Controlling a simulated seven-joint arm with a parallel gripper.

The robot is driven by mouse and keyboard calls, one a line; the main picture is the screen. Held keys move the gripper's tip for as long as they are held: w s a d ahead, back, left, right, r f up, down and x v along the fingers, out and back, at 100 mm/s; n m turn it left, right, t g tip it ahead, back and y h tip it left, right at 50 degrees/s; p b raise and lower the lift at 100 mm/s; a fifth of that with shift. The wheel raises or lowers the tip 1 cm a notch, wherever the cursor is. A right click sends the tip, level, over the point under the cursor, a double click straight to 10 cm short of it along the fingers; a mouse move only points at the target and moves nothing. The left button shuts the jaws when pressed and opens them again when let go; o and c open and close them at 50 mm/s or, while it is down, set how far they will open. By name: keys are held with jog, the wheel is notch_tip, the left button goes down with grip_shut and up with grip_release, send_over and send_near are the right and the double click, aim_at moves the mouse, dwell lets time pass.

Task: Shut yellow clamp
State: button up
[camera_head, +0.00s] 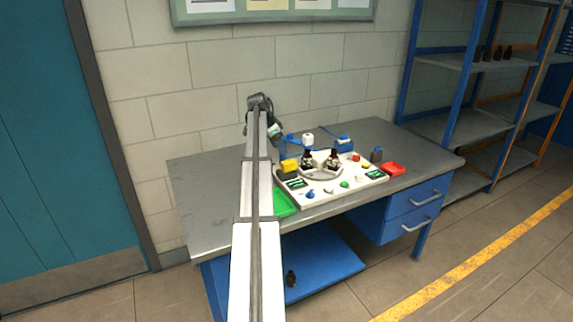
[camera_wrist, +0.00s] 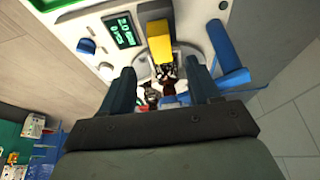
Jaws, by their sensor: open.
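The yellow clamp (camera_head: 289,165) stands at the left back of the white panel, left of the bottles. In the wrist view the clamp (camera_wrist: 160,42) is a yellow block just ahead of my fingertips, roughly between their lines. I cannot tell whether the clamp is open or shut. My gripper (camera_wrist: 163,82) is open, with its two blue fingers wide apart and apart from the clamp. In the head view my gripper (camera_head: 278,138) hangs above and behind the clamp, partly hidden by my arm.
Two dark bottles (camera_head: 332,158) stand on a round grey plate in the white panel (camera_head: 352,184). Blue fittings (camera_head: 343,143) stand behind. The left of the bench (camera_head: 205,195) is clear.

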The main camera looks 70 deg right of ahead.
aim_at(286, 163)
jog(key=x, duration=1)
jog(key=shift+f, duration=0.1)
grip_shut()
dwell(0.4)
